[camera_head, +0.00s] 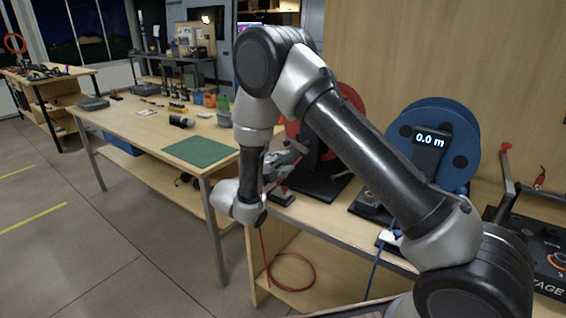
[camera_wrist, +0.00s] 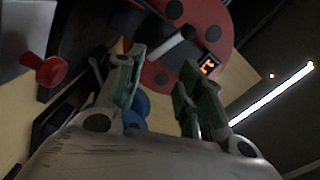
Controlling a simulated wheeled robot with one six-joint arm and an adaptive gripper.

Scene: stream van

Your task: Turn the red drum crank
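The red drum (camera_head: 351,104) stands on the bench, partly hidden behind my arm in the head view. In the wrist view its red face (camera_wrist: 218,32) with dark round spots and a small lit display (camera_wrist: 208,65) lies beyond my fingers. A pale bar (camera_wrist: 171,47) shows in front of that face; I cannot tell whether it is the crank. A red knob (camera_wrist: 45,71) is at the left of the wrist view, outside my fingers. My gripper (camera_head: 288,155) is beside the drum's left side. In the wrist view its fingers (camera_wrist: 162,78) are apart with nothing gripped between them.
A blue drum (camera_head: 464,145) reading 0.0 m stands to the right on the same bench. A long table (camera_head: 140,122) with a green mat (camera_head: 200,151) is at the left. Red cable (camera_head: 292,256) lies coiled on the lower shelf. The floor at the left is clear.

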